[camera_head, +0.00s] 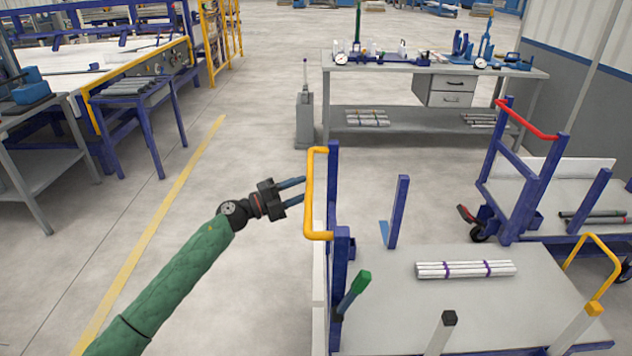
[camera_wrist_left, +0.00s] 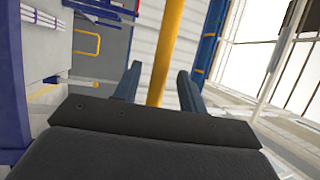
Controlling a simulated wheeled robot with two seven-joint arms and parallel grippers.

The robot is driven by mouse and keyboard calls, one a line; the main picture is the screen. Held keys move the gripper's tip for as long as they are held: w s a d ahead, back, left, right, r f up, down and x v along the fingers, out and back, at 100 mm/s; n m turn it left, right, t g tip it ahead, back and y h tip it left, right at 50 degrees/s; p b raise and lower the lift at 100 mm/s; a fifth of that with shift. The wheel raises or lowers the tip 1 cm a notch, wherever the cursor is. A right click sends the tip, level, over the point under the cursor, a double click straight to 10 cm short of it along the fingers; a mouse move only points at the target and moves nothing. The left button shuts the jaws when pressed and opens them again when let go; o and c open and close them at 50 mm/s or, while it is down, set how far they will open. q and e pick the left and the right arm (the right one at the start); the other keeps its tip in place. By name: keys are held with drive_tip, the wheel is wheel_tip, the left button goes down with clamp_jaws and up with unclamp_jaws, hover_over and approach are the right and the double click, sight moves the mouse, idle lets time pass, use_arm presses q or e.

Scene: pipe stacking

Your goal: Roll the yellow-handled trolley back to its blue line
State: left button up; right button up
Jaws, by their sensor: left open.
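The yellow-handled trolley (camera_head: 390,300) has a pale deck, blue posts and a yellow push handle (camera_head: 309,195) at its left end. My left gripper (camera_head: 294,192) is open beside the handle's upright bar, coming from the left. In the left wrist view, the yellow bar (camera_wrist_left: 168,55) stands between the two open fingers (camera_wrist_left: 157,88), and I cannot tell whether they touch it. A bundle of white pipes (camera_head: 465,269) with purple bands lies on the deck. No blue floor line shows clearly. My right gripper is not in view.
A red-handled trolley (camera_head: 526,118) stands close on the right. A workbench (camera_head: 430,68) with drawers and a grey canister (camera_head: 305,118) are behind. A yellow floor line (camera_head: 160,220) runs at left, with open floor between it and the trolley.

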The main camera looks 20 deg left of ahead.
sight(311, 181)
use_arm(q)
drive_tip(key=p+x, duration=0.1)
drive_tip(key=x, duration=0.3)
drive_tip(key=shift+a+r, duration=0.1)
drive_tip(key=shift+w+d, duration=0.45)
drive_tip(key=shift+d, duration=0.1)
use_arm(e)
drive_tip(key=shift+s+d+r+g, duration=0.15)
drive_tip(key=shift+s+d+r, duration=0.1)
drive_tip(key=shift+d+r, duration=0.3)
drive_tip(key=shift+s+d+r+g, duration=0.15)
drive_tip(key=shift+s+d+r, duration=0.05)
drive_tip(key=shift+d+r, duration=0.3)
use_arm(q)
clamp_jaws()
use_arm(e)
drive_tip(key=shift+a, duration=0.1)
